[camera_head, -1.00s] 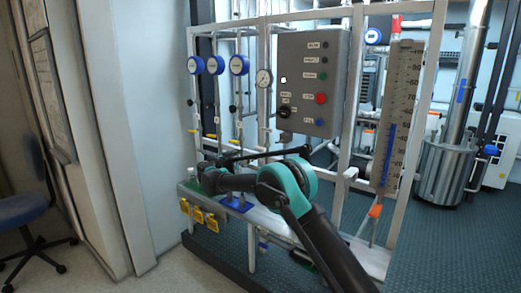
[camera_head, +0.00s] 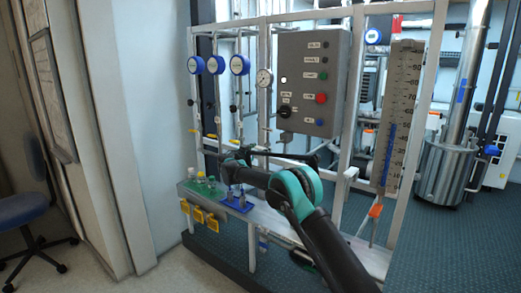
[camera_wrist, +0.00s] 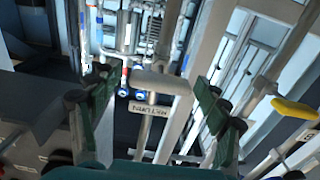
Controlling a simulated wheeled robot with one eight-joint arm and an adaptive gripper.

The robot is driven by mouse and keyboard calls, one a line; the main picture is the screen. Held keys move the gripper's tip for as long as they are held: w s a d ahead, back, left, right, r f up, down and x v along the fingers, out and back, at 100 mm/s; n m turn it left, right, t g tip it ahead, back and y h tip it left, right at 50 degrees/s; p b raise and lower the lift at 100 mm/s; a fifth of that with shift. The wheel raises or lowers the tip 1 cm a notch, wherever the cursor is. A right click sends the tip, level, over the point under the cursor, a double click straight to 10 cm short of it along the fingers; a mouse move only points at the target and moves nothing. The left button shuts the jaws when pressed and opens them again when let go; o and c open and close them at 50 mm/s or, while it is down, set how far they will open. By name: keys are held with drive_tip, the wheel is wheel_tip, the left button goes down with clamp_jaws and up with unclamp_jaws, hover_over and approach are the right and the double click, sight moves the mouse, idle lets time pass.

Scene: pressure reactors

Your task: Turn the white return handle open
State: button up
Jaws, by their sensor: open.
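In the wrist view, the white return handle (camera_wrist: 162,82) is a short pale bar lying crosswise on a metal stem. A tag reading RETURN (camera_wrist: 148,109) sits just below it. My gripper (camera_wrist: 155,86) is open, with one dark green finger to the left of the handle and one to the right. Gaps show between the fingers and the handle ends, and nothing is held. In the head view, the hand is small and dark in front of the rig, and I cannot make out its fingers clearly.
A yellow handle (camera_wrist: 295,108) is at the right of the wrist view. In the head view, a grey control box (camera_head: 312,85) hangs above my arm. Small bottles (camera_head: 200,178) stand on the ledge to the left. Frame posts and an orange handle (camera_head: 376,210) are to the right.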

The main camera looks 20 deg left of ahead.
drive_tip(key=c, duration=1.2)
drive_tip(key=shift+n, duration=0.3)
drive_tip(key=n, duration=0.3)
drive_tip(key=shift+n, duration=0.3)
drive_tip(key=n, duration=0.4)
drive_tip(key=shift+a+n, duration=0.1)
drive_tip(key=shift+n, duration=0.2)
drive_tip(key=n, duration=0.4)
drive_tip(key=shift+f+n, duration=0.1)
drive_tip(key=shift+n, duration=2.4)
drive_tip(key=shift+a, duration=0.1)
